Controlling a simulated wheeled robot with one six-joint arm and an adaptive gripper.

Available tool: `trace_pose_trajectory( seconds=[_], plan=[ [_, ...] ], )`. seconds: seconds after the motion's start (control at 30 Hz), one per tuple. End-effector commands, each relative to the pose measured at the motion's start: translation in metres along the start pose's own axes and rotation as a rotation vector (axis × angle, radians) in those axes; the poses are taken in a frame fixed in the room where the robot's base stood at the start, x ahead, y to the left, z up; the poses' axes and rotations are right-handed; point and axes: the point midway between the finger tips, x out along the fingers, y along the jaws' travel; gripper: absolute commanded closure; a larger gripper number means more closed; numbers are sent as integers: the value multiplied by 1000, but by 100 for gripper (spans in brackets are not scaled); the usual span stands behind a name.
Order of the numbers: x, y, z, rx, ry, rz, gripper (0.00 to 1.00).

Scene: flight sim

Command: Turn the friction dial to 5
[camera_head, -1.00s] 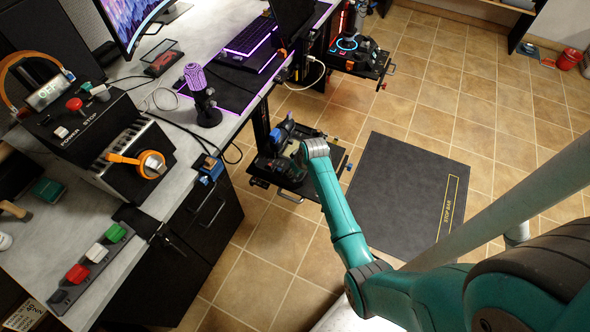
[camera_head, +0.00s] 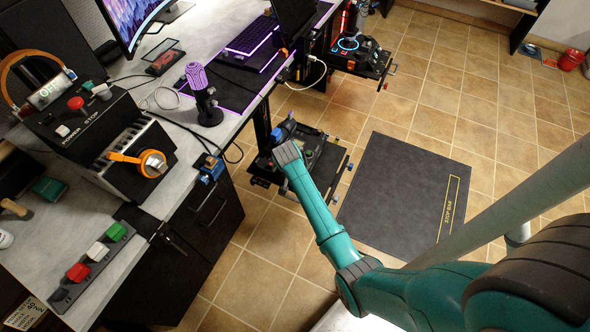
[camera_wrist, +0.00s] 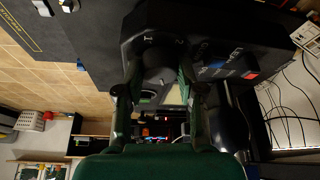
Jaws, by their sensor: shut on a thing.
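In the wrist view, my gripper (camera_wrist: 158,76) reaches over a black control box (camera_wrist: 215,35). Its two fingers close on both sides of a dark round dial (camera_wrist: 156,56), with pale marks on the box beyond it. The dial's pointer and its exact setting are too dark to read. In the head view, the black unit (camera_head: 308,158) sits on a low side tray of the desk. My green arm covers part of it and hides the gripper and dial.
The grey desk (camera_head: 150,205) holds a keyboard, a microphone (camera_head: 203,95) and a black power box (camera_head: 95,130). A joystick unit (camera_head: 350,50) is on a farther tray. A dark mat (camera_head: 400,190) lies on the open tiled floor.

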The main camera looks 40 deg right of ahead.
Motion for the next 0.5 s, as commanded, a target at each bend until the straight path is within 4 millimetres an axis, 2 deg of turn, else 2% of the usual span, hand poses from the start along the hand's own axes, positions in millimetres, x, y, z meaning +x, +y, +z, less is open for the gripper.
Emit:
trace_pose_trajectory(
  seconds=[0.5],
  plan=[
    [1,-2,0,447,-2,188,97]
  ],
)
